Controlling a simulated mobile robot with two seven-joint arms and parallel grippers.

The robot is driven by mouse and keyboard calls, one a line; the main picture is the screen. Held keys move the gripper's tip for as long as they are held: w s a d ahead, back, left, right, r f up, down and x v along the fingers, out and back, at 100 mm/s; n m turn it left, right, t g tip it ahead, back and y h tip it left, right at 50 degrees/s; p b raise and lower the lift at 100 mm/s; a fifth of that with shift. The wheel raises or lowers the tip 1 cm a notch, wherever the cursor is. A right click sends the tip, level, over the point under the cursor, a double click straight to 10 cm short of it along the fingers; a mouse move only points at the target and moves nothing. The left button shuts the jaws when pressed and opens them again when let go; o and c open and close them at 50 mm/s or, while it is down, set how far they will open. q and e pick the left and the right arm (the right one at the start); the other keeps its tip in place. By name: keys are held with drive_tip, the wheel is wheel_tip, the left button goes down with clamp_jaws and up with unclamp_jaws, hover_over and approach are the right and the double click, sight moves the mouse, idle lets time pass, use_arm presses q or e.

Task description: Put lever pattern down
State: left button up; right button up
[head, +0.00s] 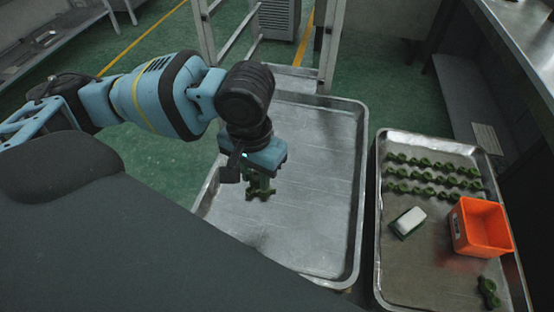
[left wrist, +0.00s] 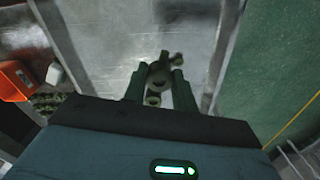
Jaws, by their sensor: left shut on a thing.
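My left gripper (head: 260,174) is over the left part of a large, otherwise bare metal tray (head: 310,215), pointing down. It is shut on a green lever pattern (head: 262,194). In the left wrist view the lever pattern (left wrist: 158,80) sits between the two fingers of the gripper (left wrist: 160,88), with its lobed end sticking out beyond them. I cannot tell whether the pattern touches the tray or hangs just above it. My right gripper is not in view.
A second metal tray (head: 400,270) at right holds rows of green lever patterns (head: 430,178), a white block (head: 408,222), an orange bin (head: 480,228) and a single green pattern (head: 488,292). A rack frame (head: 328,50) rises behind the large tray. The large tray's middle and right are clear.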

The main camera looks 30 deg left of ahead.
use_arm(q)
drive_tip(key=shift+w+d+m, duration=0.15)
drive_tip(key=shift+m, duration=0.15)
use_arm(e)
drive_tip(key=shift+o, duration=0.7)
use_arm(q)
drive_tip(key=m, duration=0.1)
drive_tip(key=w+m, duration=0.1)
drive_tip(key=shift+d+f+m, duration=0.15)
drive_tip(key=shift+d+m, duration=0.15)
drive_tip(key=shift+d, duration=0.05)
drive_tip(key=w+d+f+m+p, duration=0.1)
drive_tip(key=w+d+f+m, duration=0.1)
drive_tip(key=m, duration=1.5)
drive_tip(key=w+d+f+m+p, duration=0.1)
drive_tip(key=w+d+f+m, duration=0.2)
drive_tip(key=m, duration=1.4)
drive_tip(key=w+d, duration=0.2)
drive_tip(key=w, duration=0.2)
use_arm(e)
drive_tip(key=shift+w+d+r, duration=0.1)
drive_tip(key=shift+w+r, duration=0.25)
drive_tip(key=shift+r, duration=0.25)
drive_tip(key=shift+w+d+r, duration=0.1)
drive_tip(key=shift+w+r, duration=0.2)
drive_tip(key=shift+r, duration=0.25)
